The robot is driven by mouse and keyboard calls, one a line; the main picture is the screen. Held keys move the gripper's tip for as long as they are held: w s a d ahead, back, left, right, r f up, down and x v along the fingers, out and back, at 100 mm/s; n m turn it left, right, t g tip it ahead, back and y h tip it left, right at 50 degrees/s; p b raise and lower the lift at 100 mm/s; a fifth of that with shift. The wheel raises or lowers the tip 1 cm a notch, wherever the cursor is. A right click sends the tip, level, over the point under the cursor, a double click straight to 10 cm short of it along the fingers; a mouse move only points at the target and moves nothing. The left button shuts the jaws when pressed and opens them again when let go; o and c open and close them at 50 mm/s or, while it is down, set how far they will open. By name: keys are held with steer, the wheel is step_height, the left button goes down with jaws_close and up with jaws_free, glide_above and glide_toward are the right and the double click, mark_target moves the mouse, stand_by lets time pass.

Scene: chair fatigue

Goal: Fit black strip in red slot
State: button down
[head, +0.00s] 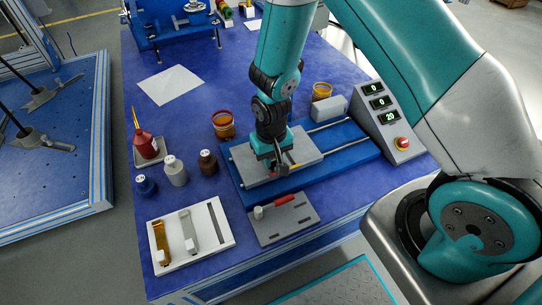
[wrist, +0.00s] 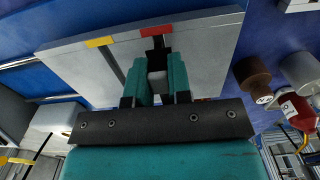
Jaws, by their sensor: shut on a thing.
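My gripper (head: 278,166) is low over the grey plate (head: 312,143) on the blue fixture. In the wrist view its two teal fingers (wrist: 160,80) are shut on a small pale block, with the dark end of the black strip (wrist: 156,45) showing just beyond it. That dark end lies beside the red mark (wrist: 165,31) on the plate, in line with the red slot. A yellow mark (wrist: 100,42) with a dark slot is to its left. The fingers hide most of the strip, and I cannot tell how deep it sits.
A white tray (head: 161,222) at the front left holds a yellow strip (head: 160,243) and a grey strip (head: 189,231). A grey board (head: 268,232) with a red-handled tool lies in front. Bottles stand left; a control box (head: 386,122) stands right.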

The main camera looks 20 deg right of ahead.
steer(key=shift+f+b, duration=0.45)
steer(key=shift+f, duration=0.35)
steer(key=c, duration=1)
jaws_free()
steer(key=shift+o, duration=0.2)
step_height(320, 180, up, 18)
steer(key=p, duration=0.4)
steer(key=shift+f, duration=0.25)
